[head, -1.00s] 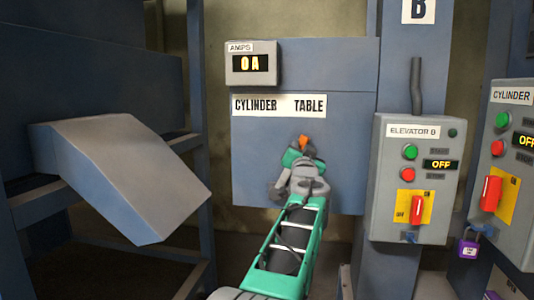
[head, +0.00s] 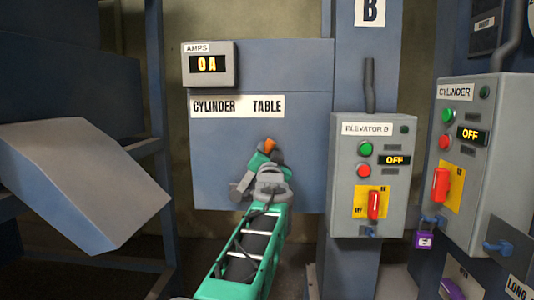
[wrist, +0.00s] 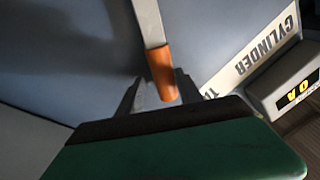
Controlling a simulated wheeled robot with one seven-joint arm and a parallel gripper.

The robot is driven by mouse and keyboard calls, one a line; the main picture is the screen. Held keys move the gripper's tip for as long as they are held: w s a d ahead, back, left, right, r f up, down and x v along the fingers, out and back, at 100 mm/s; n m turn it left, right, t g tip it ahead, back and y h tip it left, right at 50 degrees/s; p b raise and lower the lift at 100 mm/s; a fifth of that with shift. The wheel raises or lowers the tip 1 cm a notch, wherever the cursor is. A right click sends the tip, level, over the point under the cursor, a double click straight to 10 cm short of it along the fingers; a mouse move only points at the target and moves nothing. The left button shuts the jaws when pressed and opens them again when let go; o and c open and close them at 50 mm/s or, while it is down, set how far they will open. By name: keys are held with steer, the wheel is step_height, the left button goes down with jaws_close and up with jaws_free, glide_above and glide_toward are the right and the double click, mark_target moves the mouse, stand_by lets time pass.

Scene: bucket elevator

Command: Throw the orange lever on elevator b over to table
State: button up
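The orange lever grip (head: 270,146) shows just past my gripper, in front of the blue-grey panel below the word TABLE on the CYLINDER / TABLE label (head: 238,106). My gripper (head: 264,158) hides the rest of the lever in the head view. In the wrist view the grey lever bar comes down from the top and ends in the orange grip (wrist: 163,72). My gripper's two fingers (wrist: 157,92) stand apart on either side of the grip's lower end. The right finger is close to the grip; a gap shows on the left. Contact cannot be told.
The ELEVATOR B box (head: 374,175), reading OFF, stands to the right on a post. The CYLINDER box (head: 487,165) is farther right. A grey sloped chute (head: 80,185) juts out at left. The AMPS meter (head: 209,65) reads 0A.

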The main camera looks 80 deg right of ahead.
steer(key=shift+o, duration=0.6)
steer(key=shift+w, duration=0.15)
steer(key=shift+a, duration=0.15)
steer(key=b+v, duration=0.1)
steer(key=v, duration=0.6)
steer(key=shift+a, duration=0.3)
